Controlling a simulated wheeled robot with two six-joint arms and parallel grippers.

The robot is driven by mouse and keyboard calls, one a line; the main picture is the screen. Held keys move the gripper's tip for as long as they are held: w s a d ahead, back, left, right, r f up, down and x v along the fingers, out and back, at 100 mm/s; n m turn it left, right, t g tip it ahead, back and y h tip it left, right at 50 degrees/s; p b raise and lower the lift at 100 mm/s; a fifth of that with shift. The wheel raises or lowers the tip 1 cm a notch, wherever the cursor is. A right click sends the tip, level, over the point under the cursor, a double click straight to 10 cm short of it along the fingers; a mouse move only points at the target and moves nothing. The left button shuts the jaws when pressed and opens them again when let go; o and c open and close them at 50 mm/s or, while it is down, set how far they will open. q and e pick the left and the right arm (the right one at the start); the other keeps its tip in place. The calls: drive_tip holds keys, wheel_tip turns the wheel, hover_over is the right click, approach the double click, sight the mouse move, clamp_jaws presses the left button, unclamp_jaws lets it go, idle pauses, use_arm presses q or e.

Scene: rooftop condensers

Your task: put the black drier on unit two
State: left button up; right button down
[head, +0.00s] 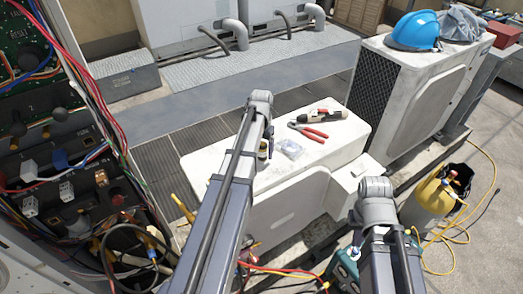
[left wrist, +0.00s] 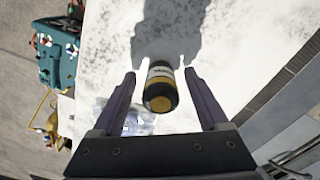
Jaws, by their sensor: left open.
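A black cylinder with a white and yellow label, which looks like the black drier (left wrist: 160,88), seems to stand on a white condenser top. In the head view it shows as a small dark shape (head: 263,149) beside my left arm. My left gripper (left wrist: 164,98) is open, with one finger on each side of the cylinder; no grip shows. The head view hides this gripper behind my arm. My right arm shows at lower right, but its gripper is not in view. The near white condenser (head: 285,205) and a farther one (head: 420,75) show no readable number.
A clear bag (head: 290,150), red pliers (head: 308,131) and a beige-and-black tool (head: 322,115) lie on the near condenser. A blue helmet (head: 415,31) tops the farther one. A yellow tank (head: 428,203) stands at right. A wired panel (head: 50,110) stands at left.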

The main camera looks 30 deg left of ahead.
sight(262, 146)
use_arm(q)
wheel_tip(262, 146, up, 12)
drive_tip(key=p, duration=1.2)
drive_tip(key=shift+r, duration=0.2)
drive_tip(key=shift+d, duration=0.1)
drive_tip(key=s+d+m, duration=0.1)
drive_tip(key=s+d, duration=0.5)
drive_tip(key=d, duration=0.3)
drive_tip(key=s+d+m, duration=0.1)
drive_tip(key=s+d, duration=0.5)
drive_tip(key=d, duration=0.3)
drive_tip(key=s+d+m+y, duration=0.1)
drive_tip(key=s+d, duration=0.6)
drive_tip(key=d, duration=0.3)
drive_tip(key=shift+m, duration=0.4)
